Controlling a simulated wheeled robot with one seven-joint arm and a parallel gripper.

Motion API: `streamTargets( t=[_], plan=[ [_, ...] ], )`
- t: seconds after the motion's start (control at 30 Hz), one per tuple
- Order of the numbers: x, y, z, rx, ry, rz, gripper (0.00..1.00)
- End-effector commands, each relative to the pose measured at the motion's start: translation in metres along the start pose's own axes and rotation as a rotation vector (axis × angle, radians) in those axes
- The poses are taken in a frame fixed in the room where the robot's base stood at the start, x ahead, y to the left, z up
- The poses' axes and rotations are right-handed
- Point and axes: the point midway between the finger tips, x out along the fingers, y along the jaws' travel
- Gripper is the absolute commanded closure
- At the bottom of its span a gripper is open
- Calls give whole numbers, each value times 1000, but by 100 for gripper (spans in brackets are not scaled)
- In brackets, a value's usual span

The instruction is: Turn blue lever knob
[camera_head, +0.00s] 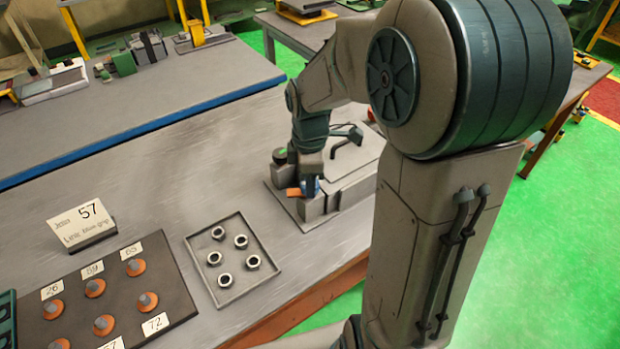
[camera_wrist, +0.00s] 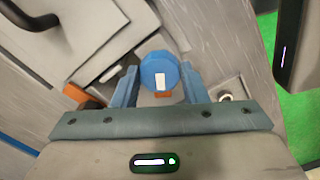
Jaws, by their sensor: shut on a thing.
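In the wrist view a round blue knob (camera_wrist: 160,74) with a white mark on its face sits between the two blue fingers of my gripper (camera_wrist: 159,84). The fingers are shut on its sides. The knob is mostly hidden by my gripper in that view. An orange piece (camera_head: 293,192) shows beside it.
A tray (camera_head: 189,244) with several metal rings lies left of the machine. A dark board (camera_head: 180,290) with orange-based knobs and number cards is farther left. A sign card (camera_head: 82,224) reading 57 stands behind it. A black handle (camera_head: 347,140) rises from the machine.

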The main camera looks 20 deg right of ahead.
Motion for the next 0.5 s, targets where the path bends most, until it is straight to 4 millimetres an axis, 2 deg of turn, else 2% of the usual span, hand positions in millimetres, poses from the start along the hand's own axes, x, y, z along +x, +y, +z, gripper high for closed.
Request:
streamTargets(
  t=[0.5],
  plan=[
    [-2,2,-1,490,3,6,83]
  ],
)
